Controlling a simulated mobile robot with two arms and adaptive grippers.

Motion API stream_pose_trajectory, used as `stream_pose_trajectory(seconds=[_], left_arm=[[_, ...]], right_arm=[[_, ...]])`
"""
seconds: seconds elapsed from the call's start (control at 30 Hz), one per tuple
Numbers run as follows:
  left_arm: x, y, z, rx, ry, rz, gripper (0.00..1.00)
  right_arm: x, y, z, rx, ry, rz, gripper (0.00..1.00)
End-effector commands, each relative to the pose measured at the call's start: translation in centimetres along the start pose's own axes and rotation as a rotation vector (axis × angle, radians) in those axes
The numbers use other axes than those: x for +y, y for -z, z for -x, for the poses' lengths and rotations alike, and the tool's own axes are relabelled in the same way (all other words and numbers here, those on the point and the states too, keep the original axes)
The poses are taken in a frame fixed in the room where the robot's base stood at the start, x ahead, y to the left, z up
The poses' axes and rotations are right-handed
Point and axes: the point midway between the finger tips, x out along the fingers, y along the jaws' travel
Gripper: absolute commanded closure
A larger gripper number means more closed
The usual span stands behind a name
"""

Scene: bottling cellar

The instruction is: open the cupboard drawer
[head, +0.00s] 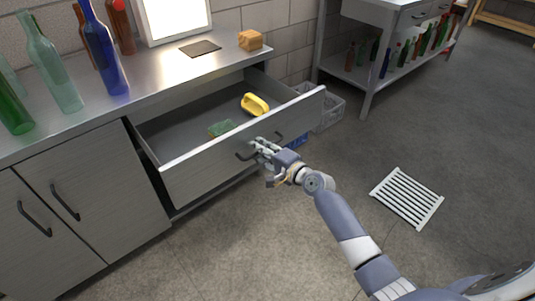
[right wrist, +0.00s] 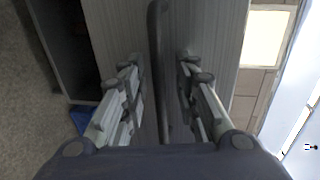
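The cupboard drawer (head: 215,160) is pulled well out from the steel cupboard, and its inside shows. A yellow-handled thing (head: 255,104) and a green sponge-like thing (head: 221,129) lie in it. The drawer's dark bar handle (head: 243,156) is on its front, partly hidden by my right gripper (head: 262,149). In the right wrist view the handle (right wrist: 158,60) runs between the two fingers of my right gripper (right wrist: 158,85). The fingers are apart, with a visible gap on each side of the handle. My left gripper is not in view.
Several bottles (head: 100,45) stand on the cupboard's steel top (head: 150,75). Two closed doors (head: 95,195) are below left. A grey crate (head: 328,108) stands beyond the drawer's right end. A white slatted grate (head: 407,198) lies on the floor. Floor before the drawer is clear.

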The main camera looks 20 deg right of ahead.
Motion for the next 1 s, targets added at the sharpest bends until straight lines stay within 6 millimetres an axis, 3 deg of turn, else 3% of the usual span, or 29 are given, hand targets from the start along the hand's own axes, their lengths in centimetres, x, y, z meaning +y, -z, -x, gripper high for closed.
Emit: stream_pose_trajectory(seconds=[0.17, 0.6, 0.8, 1.0], left_arm=[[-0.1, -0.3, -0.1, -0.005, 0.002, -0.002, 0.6], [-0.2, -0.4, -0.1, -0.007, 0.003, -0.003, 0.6], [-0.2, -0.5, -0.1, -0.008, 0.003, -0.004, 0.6], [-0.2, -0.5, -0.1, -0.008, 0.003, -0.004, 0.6]], right_arm=[[0.2, 0.1, 2.2, 0.002, -0.002, 0.001, 0.71], [0.1, 0.1, 10.4, 0.001, -0.002, 0.001, 0.71], [0.1, 0.1, 11.7, 0.002, -0.001, 0.001, 0.71], [0.0, 0.1, 11.8, 0.001, 0.0, 0.001, 0.71]])
